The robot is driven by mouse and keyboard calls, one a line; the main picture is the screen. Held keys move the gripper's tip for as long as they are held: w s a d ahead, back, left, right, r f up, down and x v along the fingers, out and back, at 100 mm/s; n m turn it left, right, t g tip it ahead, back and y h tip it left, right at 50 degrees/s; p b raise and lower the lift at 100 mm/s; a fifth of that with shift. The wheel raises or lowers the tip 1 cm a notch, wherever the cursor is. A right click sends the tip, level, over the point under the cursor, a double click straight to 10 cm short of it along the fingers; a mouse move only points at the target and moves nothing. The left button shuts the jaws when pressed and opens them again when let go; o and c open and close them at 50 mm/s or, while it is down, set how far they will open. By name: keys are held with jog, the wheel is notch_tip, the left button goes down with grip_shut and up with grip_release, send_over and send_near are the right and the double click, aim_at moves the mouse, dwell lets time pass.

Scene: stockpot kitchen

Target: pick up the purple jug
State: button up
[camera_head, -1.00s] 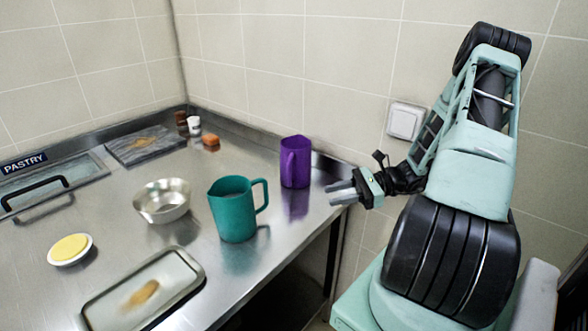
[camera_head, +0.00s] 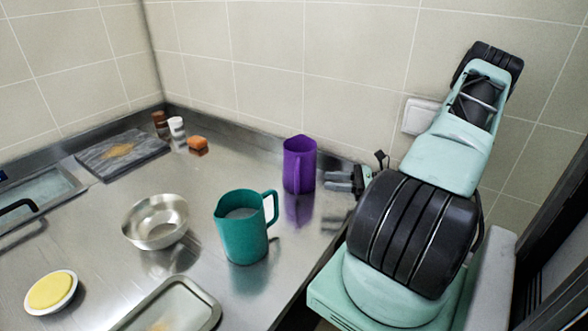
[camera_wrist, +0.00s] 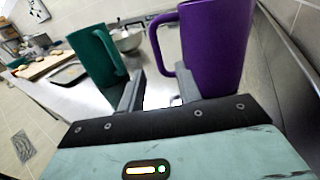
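The purple jug (camera_head: 299,164) stands upright on the steel counter near the back wall, to the left of my gripper (camera_head: 345,179). In the wrist view the purple jug (camera_wrist: 215,45) is close, on the right, with its handle on its left side. My gripper (camera_wrist: 157,93) is open there, with a gap between its two fingers. The right finger is just below the jug's handle; I cannot tell whether they touch. A teal jug (camera_head: 241,228) stands nearer on the counter and shows beyond the left finger in the wrist view (camera_wrist: 96,58).
A metal bowl (camera_head: 155,222), a yellow-topped dish (camera_head: 50,291) and a glass-like tray (camera_head: 205,304) lie to the left. A wall switch (camera_head: 419,116) is behind my arm.

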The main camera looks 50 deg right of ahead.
aim_at(297, 189)
jog(key=p+x, duration=0.1)
jog(key=x, duration=0.4)
jog(key=shift+w+a+p, duration=0.15)
jog(key=shift+a+p, duration=0.05)
jog(key=shift+p, duration=0.2)
jog(key=p+x, duration=0.3)
jog(key=x, duration=0.2)
jog(key=shift+a, duration=0.25)
grip_shut()
